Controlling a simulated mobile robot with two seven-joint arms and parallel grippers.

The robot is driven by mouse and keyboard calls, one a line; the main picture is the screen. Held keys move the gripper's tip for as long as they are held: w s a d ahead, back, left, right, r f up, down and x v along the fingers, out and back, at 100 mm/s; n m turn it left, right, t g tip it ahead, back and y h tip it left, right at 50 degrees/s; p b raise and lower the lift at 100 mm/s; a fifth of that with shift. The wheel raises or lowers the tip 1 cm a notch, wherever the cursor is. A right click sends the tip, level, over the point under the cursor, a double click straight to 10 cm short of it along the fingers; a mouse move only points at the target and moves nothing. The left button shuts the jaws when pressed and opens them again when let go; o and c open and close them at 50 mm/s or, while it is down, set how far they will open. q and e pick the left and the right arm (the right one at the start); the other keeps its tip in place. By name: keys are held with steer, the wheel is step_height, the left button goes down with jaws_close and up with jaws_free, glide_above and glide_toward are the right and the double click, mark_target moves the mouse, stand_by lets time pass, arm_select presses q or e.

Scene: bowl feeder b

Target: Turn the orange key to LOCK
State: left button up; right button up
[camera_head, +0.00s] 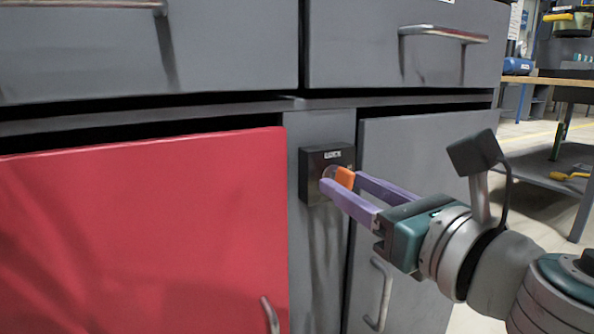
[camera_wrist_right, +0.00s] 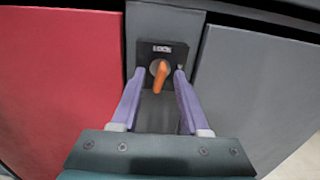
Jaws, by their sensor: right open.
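The orange key (camera_head: 345,177) sits in a dark lock box (camera_head: 312,160) on the grey post between two cabinet doors. In the right wrist view the orange key (camera_wrist_right: 160,74) is tilted, with its lower end a little to the left, below a label reading LOCK (camera_wrist_right: 163,49). My right gripper (camera_head: 343,183) has purple fingers and is open around the key. In the wrist view the fingers (camera_wrist_right: 160,72) stand apart on either side of the key, with gaps. My left gripper is not in view.
A red door (camera_head: 150,230) is left of the post and a grey door (camera_head: 415,150) is right of it, each with a metal handle. Grey drawers (camera_head: 400,65) with bar handles are above. A workbench (camera_head: 560,80) stands at the far right.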

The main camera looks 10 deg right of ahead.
steer(key=shift+s, duration=0.1)
steer(key=v, duration=0.7)
stand_by(0.4)
